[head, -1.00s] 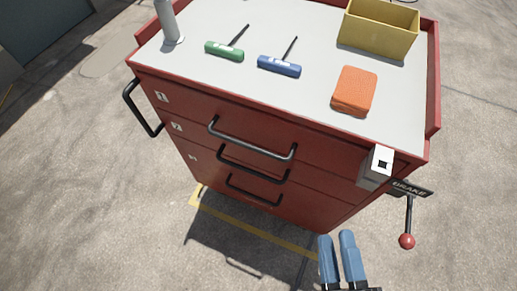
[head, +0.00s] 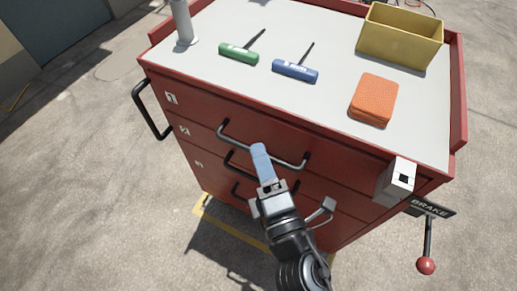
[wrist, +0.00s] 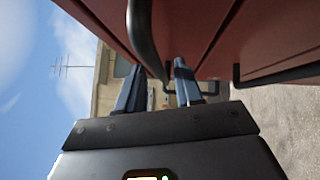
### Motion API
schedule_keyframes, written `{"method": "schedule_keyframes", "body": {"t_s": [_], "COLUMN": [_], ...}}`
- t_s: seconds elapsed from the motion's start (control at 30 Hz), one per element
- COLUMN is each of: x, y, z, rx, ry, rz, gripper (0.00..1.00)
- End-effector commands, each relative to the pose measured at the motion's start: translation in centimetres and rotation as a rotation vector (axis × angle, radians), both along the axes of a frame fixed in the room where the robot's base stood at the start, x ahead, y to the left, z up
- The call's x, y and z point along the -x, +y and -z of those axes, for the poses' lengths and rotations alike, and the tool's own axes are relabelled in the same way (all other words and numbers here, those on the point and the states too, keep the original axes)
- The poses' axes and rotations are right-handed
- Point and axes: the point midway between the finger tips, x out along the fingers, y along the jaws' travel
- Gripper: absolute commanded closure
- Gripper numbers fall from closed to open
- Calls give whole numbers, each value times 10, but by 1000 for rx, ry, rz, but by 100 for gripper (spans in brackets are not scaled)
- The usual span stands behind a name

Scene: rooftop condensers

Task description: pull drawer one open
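Drawer one (head: 200,104) is the top drawer of the red cabinet, marked 1, and its front looks flush with the cabinet. Its dark bar handle (head: 286,159) shows in the head view. My gripper (head: 260,150) is at the middle of this handle, its blue finger covering part of the bar. In the wrist view my gripper (wrist: 157,70) has its two blue fingers apart. The handle (wrist: 144,35) comes down into the gap between them there. I cannot tell whether either finger touches the bar.
Lower drawers have their own handles, close under my gripper; one handle (wrist: 285,72) shows in the wrist view. A grey box (head: 396,180) and a brake lever (head: 427,245) stick out at the right corner. Green and blue tools, an orange block (head: 373,100) and a yellow bin (head: 400,40) are on top.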

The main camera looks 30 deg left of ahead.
Motion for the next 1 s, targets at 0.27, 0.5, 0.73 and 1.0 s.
{"method": "schedule_keyframes", "body": {"t_s": [0.27,0.5,0.73,1.0], "x": [-14,-14,-14,-14], "y": [14,14,14,14], "z": [-2,-2,-2,-2], "rx": [-1,-1,-1,-1], "ry": [2,2,2,2], "rz": [0,0,0,0], "gripper": [64,64,86,100]}}
